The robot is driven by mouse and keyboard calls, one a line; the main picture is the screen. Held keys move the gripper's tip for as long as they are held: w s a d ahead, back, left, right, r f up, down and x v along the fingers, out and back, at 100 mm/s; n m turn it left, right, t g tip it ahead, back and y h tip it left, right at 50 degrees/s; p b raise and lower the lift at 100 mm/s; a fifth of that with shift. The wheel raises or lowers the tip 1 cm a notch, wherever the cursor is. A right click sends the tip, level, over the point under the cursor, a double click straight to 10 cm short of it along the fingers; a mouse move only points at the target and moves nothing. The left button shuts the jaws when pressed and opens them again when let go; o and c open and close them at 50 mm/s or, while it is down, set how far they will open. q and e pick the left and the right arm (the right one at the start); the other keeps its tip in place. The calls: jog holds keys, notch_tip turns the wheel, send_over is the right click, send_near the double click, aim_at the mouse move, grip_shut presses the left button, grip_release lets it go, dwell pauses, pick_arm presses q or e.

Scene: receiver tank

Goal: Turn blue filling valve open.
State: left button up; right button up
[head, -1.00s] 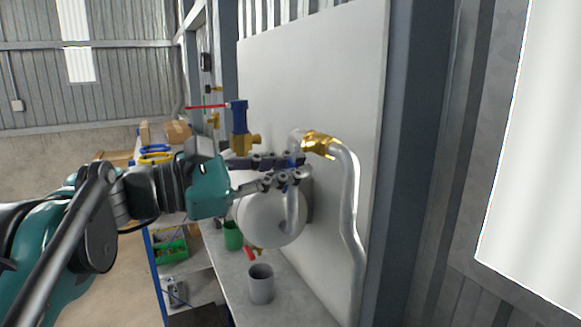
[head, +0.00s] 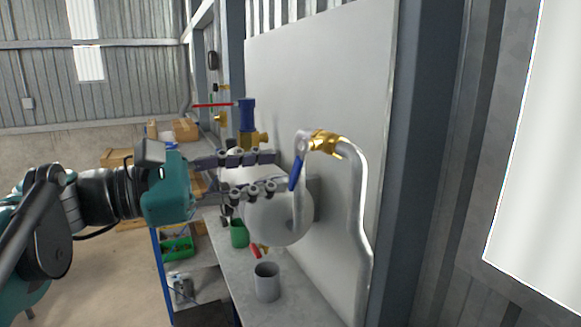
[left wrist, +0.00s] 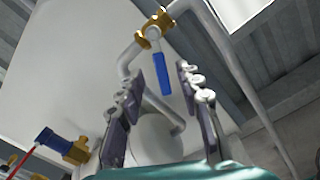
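The blue filling valve handle (head: 296,172) hangs steeply downward, slightly tilted, beside the brass valve fitting (head: 326,143) on the grey pipe. In the left wrist view the blue handle (left wrist: 166,80) points down from the brass body (left wrist: 153,26). My left gripper (head: 280,172) is open and empty, its fingertips just left of the handle in the head view. In the left wrist view the handle shows in the gap between the two fingers (left wrist: 162,80), apparently beyond the tips. Whether anything touches is not clear. My right gripper is in neither view.
A white tank (head: 270,222) sits behind and below the fingers. A second brass valve with a blue body (head: 247,118) and red rod stands to the left. A grey cup (head: 266,283) and a green cup (head: 239,233) stand on the bench. A large pale panel (head: 350,90) is behind the pipe.

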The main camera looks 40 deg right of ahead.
pick_arm(q)
jog(key=v, duration=0.6)
jog(key=shift+a, duration=0.15)
jog(key=shift+w, duration=0.1)
dwell(5.0)
